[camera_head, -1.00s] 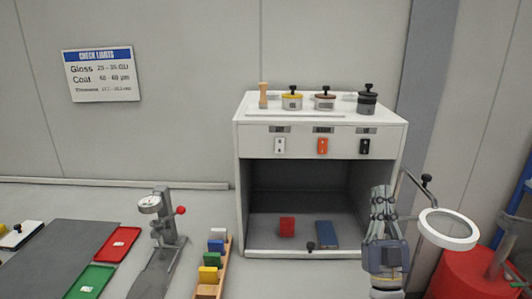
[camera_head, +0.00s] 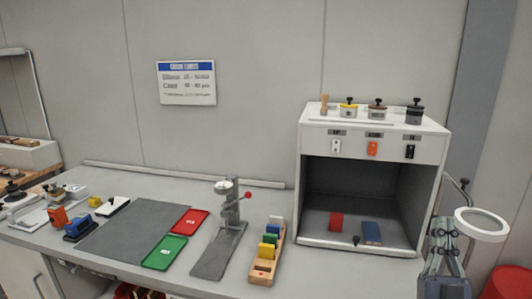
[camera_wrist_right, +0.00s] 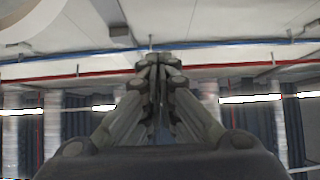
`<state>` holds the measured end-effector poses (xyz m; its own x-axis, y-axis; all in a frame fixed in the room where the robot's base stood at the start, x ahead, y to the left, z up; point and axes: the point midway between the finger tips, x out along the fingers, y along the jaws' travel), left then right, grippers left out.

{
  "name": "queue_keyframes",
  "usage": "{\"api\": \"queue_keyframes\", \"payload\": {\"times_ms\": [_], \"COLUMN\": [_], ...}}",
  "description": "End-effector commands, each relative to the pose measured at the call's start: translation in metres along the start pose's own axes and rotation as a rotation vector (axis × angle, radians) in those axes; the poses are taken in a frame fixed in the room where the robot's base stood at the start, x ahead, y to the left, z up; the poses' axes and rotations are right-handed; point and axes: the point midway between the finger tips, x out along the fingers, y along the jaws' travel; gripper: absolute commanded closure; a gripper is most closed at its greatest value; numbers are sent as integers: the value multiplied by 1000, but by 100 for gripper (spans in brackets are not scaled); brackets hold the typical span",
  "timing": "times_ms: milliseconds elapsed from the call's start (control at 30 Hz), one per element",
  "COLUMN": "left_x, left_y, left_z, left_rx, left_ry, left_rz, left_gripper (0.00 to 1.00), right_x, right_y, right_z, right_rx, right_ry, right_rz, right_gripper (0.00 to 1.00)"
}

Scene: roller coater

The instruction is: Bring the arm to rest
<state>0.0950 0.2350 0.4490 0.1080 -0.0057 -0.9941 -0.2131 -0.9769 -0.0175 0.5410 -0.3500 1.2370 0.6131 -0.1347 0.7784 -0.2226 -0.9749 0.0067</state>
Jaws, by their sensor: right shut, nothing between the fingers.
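My right gripper (camera_head: 444,232) is at the lower right of the head view, pointing up, in front of the right side of the white cabinet (camera_head: 430,145). It stands beside the ring-shaped magnifier lamp (camera_head: 482,224). In the right wrist view its fingers (camera_wrist_right: 158,70) are together and hold nothing. Behind them are a ceiling with blue and red pipes and dark curtains. My left gripper does not show in either view.
The cabinet holds a red block (camera_head: 336,221) and a blue block (camera_head: 371,232). On the bench are a wooden rack (camera_head: 262,277) of coloured blocks, a gauge stand (camera_head: 222,245), red (camera_head: 189,221) and green (camera_head: 164,252) trays, and a grey mat (camera_head: 135,232).

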Motion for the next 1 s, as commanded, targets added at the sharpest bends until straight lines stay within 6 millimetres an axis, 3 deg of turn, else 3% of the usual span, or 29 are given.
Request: {"api": "queue_keyframes", "payload": {"times_ms": [367,567,767,1000], "left_x": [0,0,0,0], "left_y": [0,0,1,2], "left_z": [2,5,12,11], "left_rx": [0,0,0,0], "left_ry": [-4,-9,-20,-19], "left_rz": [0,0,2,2], "left_gripper": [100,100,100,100], "right_x": [-25,-55,-121,-228], "right_y": [-36,-63,-97,-120], "right_z": [35,61,92,107], "right_rx": [23,34,41,23], "right_ry": [-226,-415,-727,-1148], "right_rz": [-106,-185,-295,-403], "right_gripper": [100,100,100,100]}}
